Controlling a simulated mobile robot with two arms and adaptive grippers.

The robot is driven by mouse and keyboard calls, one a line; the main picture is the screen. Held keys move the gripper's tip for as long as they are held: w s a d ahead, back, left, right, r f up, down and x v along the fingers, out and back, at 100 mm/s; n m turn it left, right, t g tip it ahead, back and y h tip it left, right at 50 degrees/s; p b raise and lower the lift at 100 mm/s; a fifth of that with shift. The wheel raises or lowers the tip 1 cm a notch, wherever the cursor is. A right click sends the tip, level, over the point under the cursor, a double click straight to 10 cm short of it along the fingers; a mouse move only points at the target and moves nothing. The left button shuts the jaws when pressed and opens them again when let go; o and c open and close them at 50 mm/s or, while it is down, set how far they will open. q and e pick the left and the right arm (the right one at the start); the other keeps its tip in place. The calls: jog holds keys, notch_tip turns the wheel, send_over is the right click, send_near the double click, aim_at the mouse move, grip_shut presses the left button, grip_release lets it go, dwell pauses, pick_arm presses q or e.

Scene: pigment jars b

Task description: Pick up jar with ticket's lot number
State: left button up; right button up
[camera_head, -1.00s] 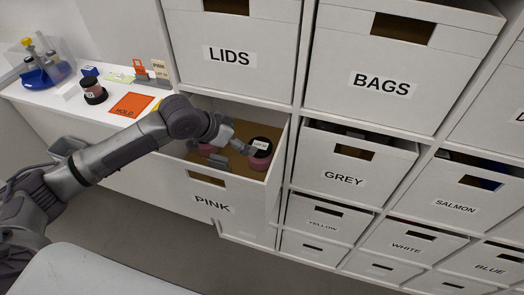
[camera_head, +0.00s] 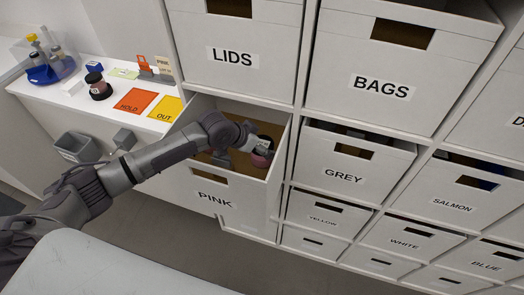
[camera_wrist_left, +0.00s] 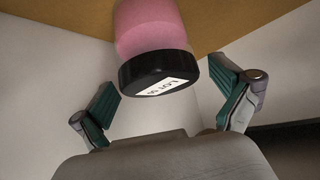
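My left gripper (camera_head: 248,152) is inside the open PINK drawer (camera_head: 212,183). In the left wrist view it is open (camera_wrist_left: 172,100), its two fingers spread on either side of a pink jar (camera_wrist_left: 150,25) with a black lid. The lid carries a white label that seems to start with LOT; its number is hard to read. The jar also shows in the head view (camera_head: 261,159), partly hidden by the gripper. No finger visibly touches it. A small cream card (camera_head: 163,65), its print too small to read fully, stands on the counter. My right gripper is out of view.
Drawer walls surround the gripper closely. The LIDS box (camera_head: 235,60) is above; the GREY box (camera_head: 345,175) is right.

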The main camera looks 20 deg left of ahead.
pick_arm(q)
jog(key=c, duration=1.1)
jog(key=shift+r, duration=0.1)
jog(key=shift+c, duration=0.2)
